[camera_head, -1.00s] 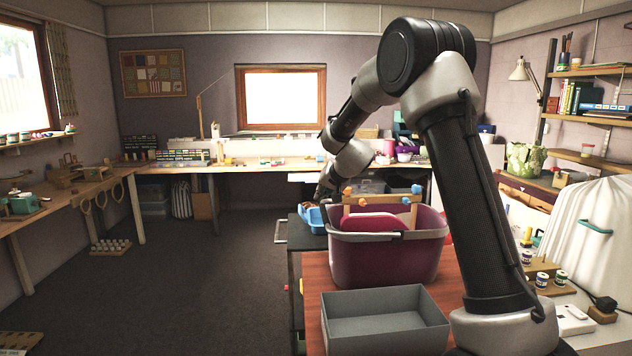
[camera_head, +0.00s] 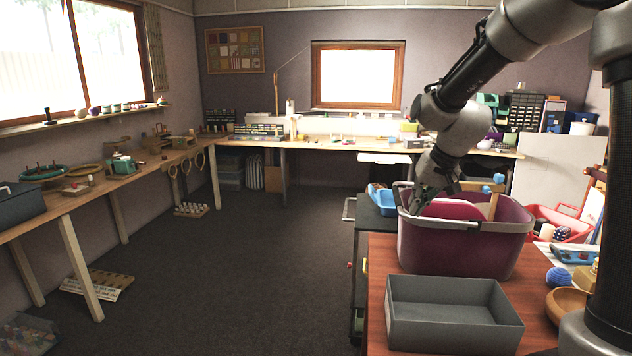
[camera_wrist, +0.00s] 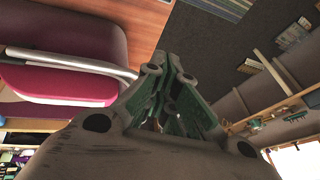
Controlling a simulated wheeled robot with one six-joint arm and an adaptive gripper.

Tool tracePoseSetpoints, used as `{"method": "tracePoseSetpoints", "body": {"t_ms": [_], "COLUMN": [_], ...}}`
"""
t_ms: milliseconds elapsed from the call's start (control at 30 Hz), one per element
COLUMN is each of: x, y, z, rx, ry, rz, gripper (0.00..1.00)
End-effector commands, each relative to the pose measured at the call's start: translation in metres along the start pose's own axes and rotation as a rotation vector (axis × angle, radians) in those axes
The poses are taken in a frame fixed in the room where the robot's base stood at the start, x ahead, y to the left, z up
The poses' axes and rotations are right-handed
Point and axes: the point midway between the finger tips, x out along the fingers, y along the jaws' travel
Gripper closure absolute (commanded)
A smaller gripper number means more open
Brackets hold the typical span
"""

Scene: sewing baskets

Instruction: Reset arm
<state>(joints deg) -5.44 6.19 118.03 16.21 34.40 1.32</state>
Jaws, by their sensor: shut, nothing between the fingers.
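My gripper (camera_head: 422,196) hangs at the end of my arm, by the back left rim of the purple basket (camera_head: 455,247) in the head view. Its fingertips are hard to make out there. In the wrist view my gripper (camera_wrist: 172,62) has its green-padded fingers drawn together with nothing held between them. The basket (camera_wrist: 88,35) lies to the left of the fingers in that view, with its pale handle and a pink rounded piece showing. I cannot tell from the head view whether the gripper touches the rim.
An open grey box (camera_head: 450,318) stands in front of the basket on the reddish wooden table (camera_head: 378,290). A blue tray (camera_head: 382,200) sits on a dark cart behind. A red basket (camera_head: 562,222) stands at right. The floor (camera_head: 250,270) at left is clear in its middle.

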Motion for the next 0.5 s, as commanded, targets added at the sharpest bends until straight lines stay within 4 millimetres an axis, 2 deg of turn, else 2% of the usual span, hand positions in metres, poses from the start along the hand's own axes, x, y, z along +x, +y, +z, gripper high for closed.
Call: {"method": "tracePoseSetpoints", "body": {"t_ms": [33,100,300,400,500], "x": [-0.02,-0.048,-0.119,-0.142,-0.158], "y": [0.009,0.025,0.069,0.086,0.095], "z": [0.028,0.069,0.177,0.216,0.236], "rx": [-0.027,-0.067,-0.148,-0.168,-0.174], "ry": [-0.039,-0.096,-0.181,-0.165,-0.109], "rz": [0.02,0.053,0.146,0.181,0.197], "gripper": [1.0,1.0,1.0,1.0,1.0]}}
